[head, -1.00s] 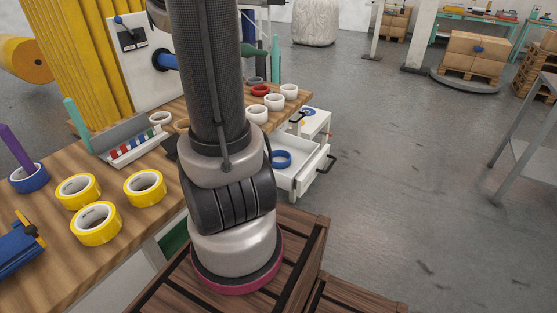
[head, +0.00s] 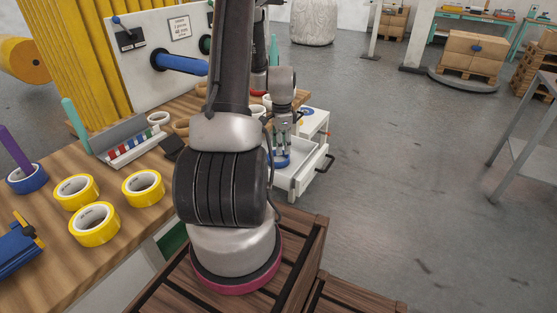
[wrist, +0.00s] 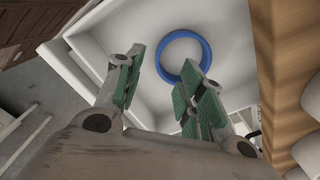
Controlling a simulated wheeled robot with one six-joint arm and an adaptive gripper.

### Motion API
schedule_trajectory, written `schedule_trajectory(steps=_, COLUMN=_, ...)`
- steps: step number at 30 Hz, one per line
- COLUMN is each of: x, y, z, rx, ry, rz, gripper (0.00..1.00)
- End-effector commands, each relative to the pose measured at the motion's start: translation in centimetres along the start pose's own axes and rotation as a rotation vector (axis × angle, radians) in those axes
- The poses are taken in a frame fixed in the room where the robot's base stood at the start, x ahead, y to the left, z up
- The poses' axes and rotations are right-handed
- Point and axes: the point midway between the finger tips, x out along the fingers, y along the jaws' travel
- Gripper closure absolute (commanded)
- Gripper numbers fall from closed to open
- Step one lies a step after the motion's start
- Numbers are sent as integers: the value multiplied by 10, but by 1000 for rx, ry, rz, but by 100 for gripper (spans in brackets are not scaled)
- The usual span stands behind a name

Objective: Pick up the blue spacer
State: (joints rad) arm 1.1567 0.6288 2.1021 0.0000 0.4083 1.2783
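The blue spacer (wrist: 205,45) is a ring lying flat in the open white drawer, shown in the wrist view. In the head view it is a small blue patch (head: 281,162), partly hidden by my gripper. My gripper (head: 282,147) points down over the drawer. In the wrist view my gripper (wrist: 163,60) is open and empty, with green pads apart. The left fingertip appears just left of the ring, and the right finger covers part of its lower right. The remaining height above the ring is hard to judge.
The drawer (head: 311,180) has raised walls and a dark handle. The wooden workbench (head: 150,215) beside it holds yellow tape rolls (head: 95,223), a grey tray (head: 135,147) and a panel with a blue spindle (head: 180,63). Wooden crates (head: 312,240) stand in front. Open floor lies right.

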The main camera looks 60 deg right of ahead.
Motion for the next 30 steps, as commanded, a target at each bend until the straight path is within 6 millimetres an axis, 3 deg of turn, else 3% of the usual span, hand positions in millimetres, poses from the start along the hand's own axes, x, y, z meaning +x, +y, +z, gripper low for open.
schedule_trajectory(steps=15, x=69, y=-1, z=1, rx=-1, ry=-1, rz=3, gripper=61)
schedule_trajectory(steps=23, x=72, y=-1, z=1, rx=-1, ry=-1, rz=2, gripper=61)
schedule_trajectory(steps=30, x=72, y=-1, z=1, rx=-2, ry=-1, rz=2, gripper=100)
